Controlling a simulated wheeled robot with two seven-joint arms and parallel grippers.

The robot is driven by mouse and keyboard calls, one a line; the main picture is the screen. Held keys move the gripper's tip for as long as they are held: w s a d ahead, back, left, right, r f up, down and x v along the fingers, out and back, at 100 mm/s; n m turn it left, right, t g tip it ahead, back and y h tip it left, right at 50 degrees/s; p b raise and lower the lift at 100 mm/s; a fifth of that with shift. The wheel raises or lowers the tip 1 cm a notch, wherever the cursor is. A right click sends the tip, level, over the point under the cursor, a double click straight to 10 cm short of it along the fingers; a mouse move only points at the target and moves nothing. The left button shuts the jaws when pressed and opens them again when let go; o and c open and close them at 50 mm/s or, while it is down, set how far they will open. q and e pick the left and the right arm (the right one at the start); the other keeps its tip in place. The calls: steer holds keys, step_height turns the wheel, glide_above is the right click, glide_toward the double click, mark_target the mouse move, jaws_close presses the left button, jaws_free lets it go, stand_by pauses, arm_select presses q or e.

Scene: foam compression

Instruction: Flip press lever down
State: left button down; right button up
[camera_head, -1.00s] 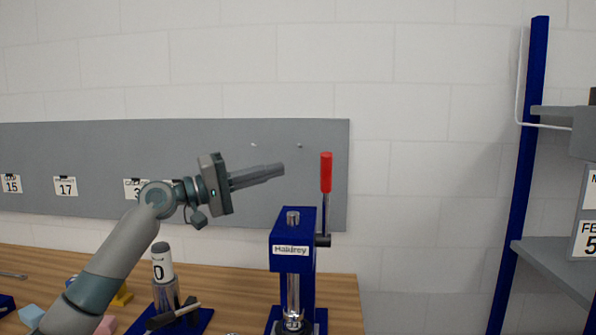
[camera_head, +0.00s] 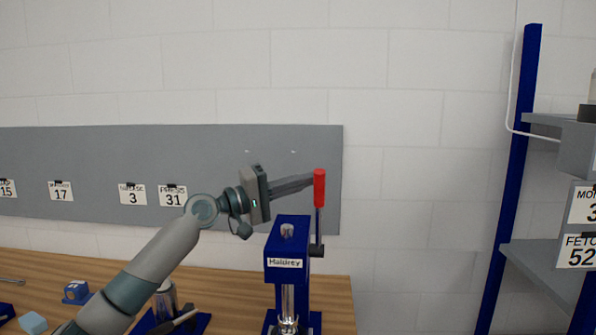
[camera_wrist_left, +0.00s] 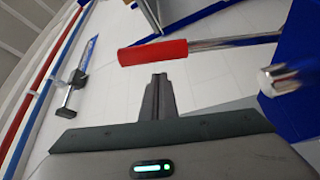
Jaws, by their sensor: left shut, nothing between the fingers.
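The blue press (camera_head: 287,243) stands on the wooden bench, labelled Haidrey. Its lever points up from a pivot on the press's right side and ends in a red handle (camera_head: 319,188). In the left wrist view the red handle (camera_wrist_left: 152,52) lies just beyond the fingertips, with the metal lever rod (camera_wrist_left: 237,42) running right. My left gripper (camera_head: 312,180) is shut and empty, its fingertips beside the upper left of the red handle. I cannot tell whether they touch it. In the left wrist view the shut fingers (camera_wrist_left: 159,78) point at the handle. My right gripper is not in view.
The wooden bench (camera_head: 240,290) holds a metal cylinder and a blue-based tool left of the press. A grey board (camera_head: 110,155) with numbered tags is on the wall behind. A blue-post shelf (camera_head: 515,175) stands at the right. Space right of the lever is clear.

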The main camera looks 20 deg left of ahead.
arm_select(q)
steer(key=shift+s+d+f+p, duration=0.2)
steer(key=shift+s+p, duration=0.05)
steer(key=shift+s, duration=0.2)
steer(key=shift+s+d+f+p, duration=0.15)
steer(key=shift+s+d+p, duration=0.05)
steer(key=shift+s, duration=0.2)
